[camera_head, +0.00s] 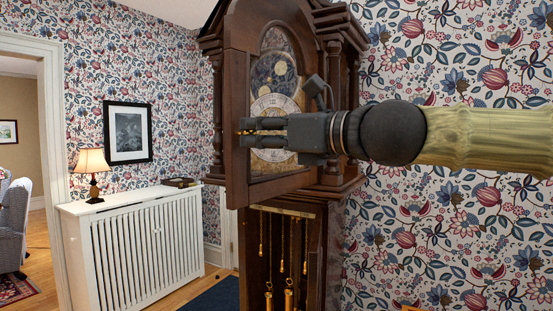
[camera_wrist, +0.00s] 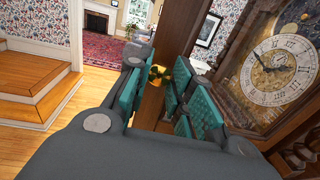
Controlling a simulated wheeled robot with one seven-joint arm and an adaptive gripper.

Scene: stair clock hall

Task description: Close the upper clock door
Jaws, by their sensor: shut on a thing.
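The upper clock door (camera_head: 236,160) is a dark wood frame with an arched glass, on the hood of the tall clock (camera_head: 335,235). It stands ajar, its left edge swung out from the hood. My gripper (camera_head: 246,131) reaches in from the right across the door and is shut at its left frame, where a small brass bit shows between the fingertips. The exact contact is hidden. In the wrist view, the teal finger pads lie on both sides of a brown wood strip, and the clock dial (camera_wrist: 278,70) is at the right.
A white radiator cover (camera_head: 140,240) with a lamp (camera_head: 93,172) stands to the left. Brass weights (camera_head: 289,298) hang in the lower case. Papered wall lies close on the right. Wooden steps (camera_wrist: 35,80) show in the wrist view.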

